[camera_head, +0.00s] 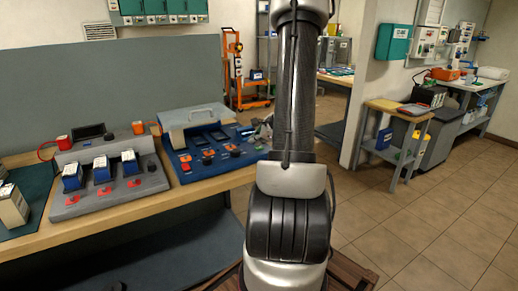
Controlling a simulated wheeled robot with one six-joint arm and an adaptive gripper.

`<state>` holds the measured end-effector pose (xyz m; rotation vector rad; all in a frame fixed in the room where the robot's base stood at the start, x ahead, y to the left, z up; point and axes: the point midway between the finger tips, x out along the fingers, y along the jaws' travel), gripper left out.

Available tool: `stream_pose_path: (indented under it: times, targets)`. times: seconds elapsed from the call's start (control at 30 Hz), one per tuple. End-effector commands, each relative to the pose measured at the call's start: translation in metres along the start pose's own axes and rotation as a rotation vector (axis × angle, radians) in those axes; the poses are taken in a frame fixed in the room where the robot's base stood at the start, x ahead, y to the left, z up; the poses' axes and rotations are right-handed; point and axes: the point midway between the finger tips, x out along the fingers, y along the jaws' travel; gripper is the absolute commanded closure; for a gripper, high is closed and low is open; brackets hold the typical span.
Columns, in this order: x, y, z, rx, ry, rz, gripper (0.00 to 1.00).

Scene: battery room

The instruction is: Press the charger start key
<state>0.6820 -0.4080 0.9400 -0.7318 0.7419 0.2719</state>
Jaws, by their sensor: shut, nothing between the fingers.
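A blue charger panel (181,140) stands on the wooden bench in the middle of the view, with a raised grey hood and handle at its back. Its sloped face carries several small orange and red keys (207,160), dark knobs (235,152) and small displays. I cannot tell which key is the start key. My gripper (257,133) shows only in part at the panel's right edge, beside my upright arm, which hides the rest. It is shut and holds nothing. I cannot tell whether it touches the panel.
A grey rack (116,190) with several blue-and-white batteries and red knobs stands left of the panel on the wooden bench (152,206). A small side table (397,107) and an orange trolley (238,72) stand farther back. The tiled floor at right is clear.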

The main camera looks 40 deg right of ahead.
Motion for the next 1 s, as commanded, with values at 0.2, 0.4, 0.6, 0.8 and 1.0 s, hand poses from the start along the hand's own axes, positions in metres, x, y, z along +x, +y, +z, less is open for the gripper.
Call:
stream_pose_path:
  times: [0.2, 0.4, 0.6, 0.8, 1.0]
  targets:
    - [0.0002, 0.0001, -0.0002, 0.0, 0.0, 0.0, 1.0]
    - [0.0015, 0.0011, -0.0012, 0.0, 0.0, 0.0, 1.0]
    - [0.0032, 0.0024, -0.0024, -0.001, 0.0, 0.0, 1.0]
    - [0.0049, 0.0036, -0.0037, 0.0, 0.0, 0.0, 1.0]
    - [0.0048, 0.0035, -0.0036, 0.0, 0.0, 0.0, 1.0]
